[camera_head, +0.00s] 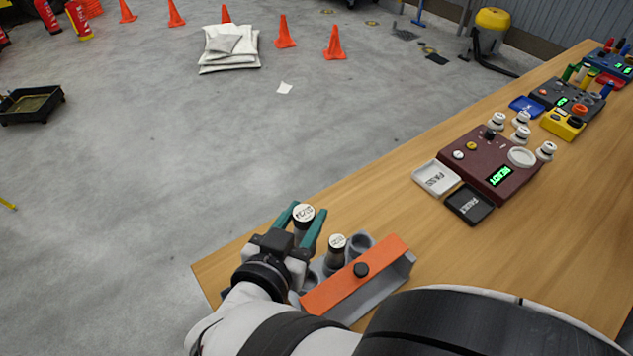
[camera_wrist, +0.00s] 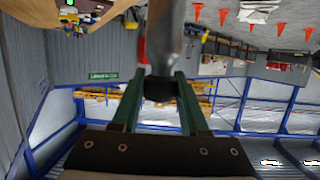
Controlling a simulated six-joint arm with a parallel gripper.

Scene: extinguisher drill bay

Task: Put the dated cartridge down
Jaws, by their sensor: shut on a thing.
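My gripper (camera_head: 305,214) is shut on a cartridge (camera_head: 303,211) with a white printed top, over the near left corner of the bench. The print on the top is too small to read. In the wrist view the green fingers close around the dark collar of the grey cartridge (camera_wrist: 164,40). Just right of the gripper stands a grey rack (camera_head: 398,273) with an orange bar (camera_head: 345,280) and a black knob. A second cartridge (camera_head: 337,242) with a white printed top stands in the rack, beside an open round socket (camera_head: 360,241). My arm hides part of the rack.
A maroon tester (camera_head: 478,165) shows a green READY display. In front of it lie a white PASS tray (camera_head: 436,178) and a black tray (camera_head: 469,204). Several white-topped pieces stand around the tester. The wooden bench (camera_head: 385,212) is bare between rack and trays.

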